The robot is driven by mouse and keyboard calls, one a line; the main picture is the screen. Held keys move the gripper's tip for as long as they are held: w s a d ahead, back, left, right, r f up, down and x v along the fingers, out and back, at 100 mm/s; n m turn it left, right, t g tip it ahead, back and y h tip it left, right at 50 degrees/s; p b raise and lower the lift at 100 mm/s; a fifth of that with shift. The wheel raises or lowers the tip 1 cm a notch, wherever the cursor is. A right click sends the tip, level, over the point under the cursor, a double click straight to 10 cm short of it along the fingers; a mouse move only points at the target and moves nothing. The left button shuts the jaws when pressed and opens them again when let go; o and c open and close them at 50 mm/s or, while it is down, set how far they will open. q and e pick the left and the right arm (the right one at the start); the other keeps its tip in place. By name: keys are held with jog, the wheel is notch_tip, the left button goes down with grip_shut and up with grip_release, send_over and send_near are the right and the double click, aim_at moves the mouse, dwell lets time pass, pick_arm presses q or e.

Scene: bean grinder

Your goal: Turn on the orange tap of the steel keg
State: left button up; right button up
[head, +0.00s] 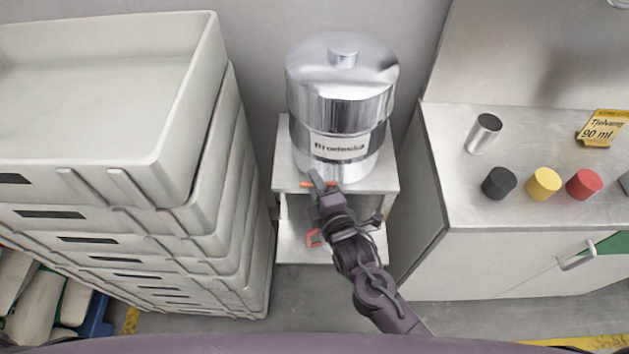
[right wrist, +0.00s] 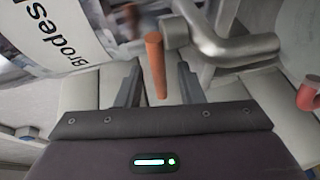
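The steel keg (head: 342,95) with a "Brodeska" label stands on a small metal stand. Its orange tap handle (head: 313,184) sticks out low at the keg's front, partly hidden by my right gripper in the head view. In the right wrist view the orange tap handle (right wrist: 155,64) lies between the two fingers of my right gripper (right wrist: 158,84), with gaps on both sides. The fingers are open. The right gripper also shows in the head view (head: 320,186). The tap's metal body (right wrist: 222,45) is beside the handle. My left gripper is not in view.
Stacked grey crates (head: 190,120) stand close on the left. A cabinet (head: 450,180) on the right holds a steel cup (head: 483,134) and black, yellow and red cylinders.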

jog(key=shift+w+a, duration=0.15)
jog(key=shift+w, duration=0.25)
jog(key=shift+c, duration=0.4)
grip_shut()
jog(key=shift+f, duration=0.1)
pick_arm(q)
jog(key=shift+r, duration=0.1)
